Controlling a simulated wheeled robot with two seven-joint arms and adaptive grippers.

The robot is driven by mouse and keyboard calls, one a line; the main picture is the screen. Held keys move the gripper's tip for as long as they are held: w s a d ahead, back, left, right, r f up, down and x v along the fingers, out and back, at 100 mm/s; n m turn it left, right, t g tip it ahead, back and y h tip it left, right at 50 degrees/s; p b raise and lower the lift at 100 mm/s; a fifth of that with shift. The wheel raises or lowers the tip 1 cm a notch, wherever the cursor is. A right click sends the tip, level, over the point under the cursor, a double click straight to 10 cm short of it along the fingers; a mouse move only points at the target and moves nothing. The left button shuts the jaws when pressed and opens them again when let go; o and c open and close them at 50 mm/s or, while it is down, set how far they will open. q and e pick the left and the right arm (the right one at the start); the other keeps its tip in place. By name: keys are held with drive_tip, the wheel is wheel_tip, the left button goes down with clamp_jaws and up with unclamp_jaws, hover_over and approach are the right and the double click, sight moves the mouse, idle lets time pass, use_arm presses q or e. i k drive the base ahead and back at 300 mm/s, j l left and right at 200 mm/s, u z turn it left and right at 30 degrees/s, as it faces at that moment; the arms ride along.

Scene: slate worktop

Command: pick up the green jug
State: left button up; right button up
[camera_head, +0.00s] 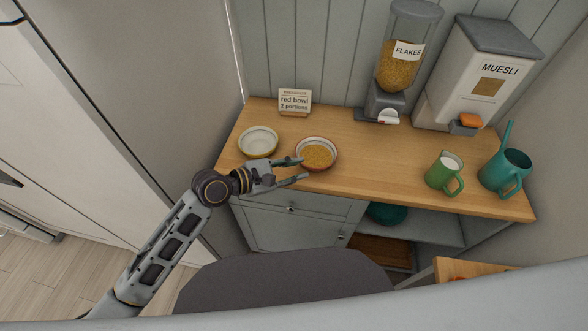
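The green jug (437,177) stands upright on the right part of the wooden worktop, with something white inside and its handle toward the lower right. My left gripper (303,169) is open, its two fingers apart with nothing seen between them. It is at the worktop's front edge, well to the left of the jug and close to the red-rimmed bowl. I cannot tell whether a finger touches that bowl. My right gripper is not in view.
A red-rimmed bowl (329,167) holds flakes. A pale empty bowl (258,142) and a "red bowl, 2 portions" card (294,102) are at left. A teal watering can (500,176) stands close right of the jug. Flakes (397,75) and muesli (470,80) dispensers stand behind. The middle worktop is clear.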

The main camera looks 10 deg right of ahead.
sight(447, 165)
drive_tip(key=z, duration=1.6)
